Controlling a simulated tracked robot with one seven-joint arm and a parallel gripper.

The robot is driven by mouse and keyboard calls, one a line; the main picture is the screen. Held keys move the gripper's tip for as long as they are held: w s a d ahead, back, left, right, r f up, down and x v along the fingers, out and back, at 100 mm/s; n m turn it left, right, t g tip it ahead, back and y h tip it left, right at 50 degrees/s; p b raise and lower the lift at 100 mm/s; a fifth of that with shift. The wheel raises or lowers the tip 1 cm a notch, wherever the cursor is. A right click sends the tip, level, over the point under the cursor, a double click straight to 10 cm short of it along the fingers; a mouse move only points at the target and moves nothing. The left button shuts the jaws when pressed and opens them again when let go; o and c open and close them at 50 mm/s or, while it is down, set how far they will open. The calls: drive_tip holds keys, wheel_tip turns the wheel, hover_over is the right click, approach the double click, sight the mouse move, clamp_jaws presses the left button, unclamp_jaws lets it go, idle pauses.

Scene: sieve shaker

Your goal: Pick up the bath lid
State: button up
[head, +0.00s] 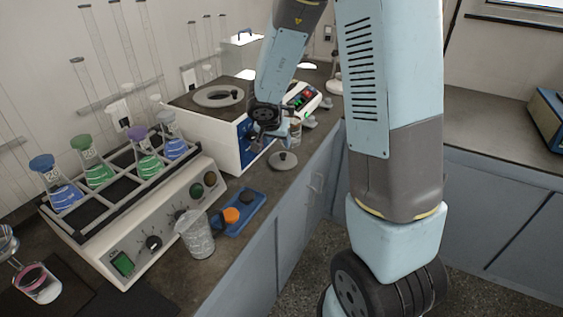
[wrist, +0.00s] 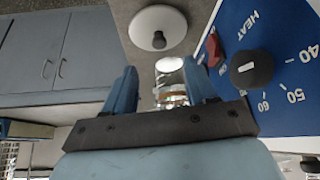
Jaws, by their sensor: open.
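The bath lid, a pale grey disc with a dark knob, lies flat on the counter (head: 282,161) in front of the white water bath (head: 207,128). It also shows at the top of the wrist view (wrist: 158,27), knob facing up. My gripper (head: 272,143) is open, close to the bath's blue front panel and just above and left of the lid in the head view. In the wrist view its two blue fingers (wrist: 160,78) are apart, with the lid beyond the tips and not between them.
The bath's blue panel with its black HEAT knob (wrist: 252,68) is close beside the right finger. A shaker (head: 130,215) with several coloured flasks, a beaker (head: 195,236) and a blue tray (head: 240,217) stand nearer. A glass jar (head: 295,131) stands behind the lid.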

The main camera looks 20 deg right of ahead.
sight(283, 154)
drive_tip(key=shift+x, duration=5.1)
drive_tip(key=shift+d, duration=0.1)
drive_tip(key=shift+r, duration=0.1)
clamp_jaws()
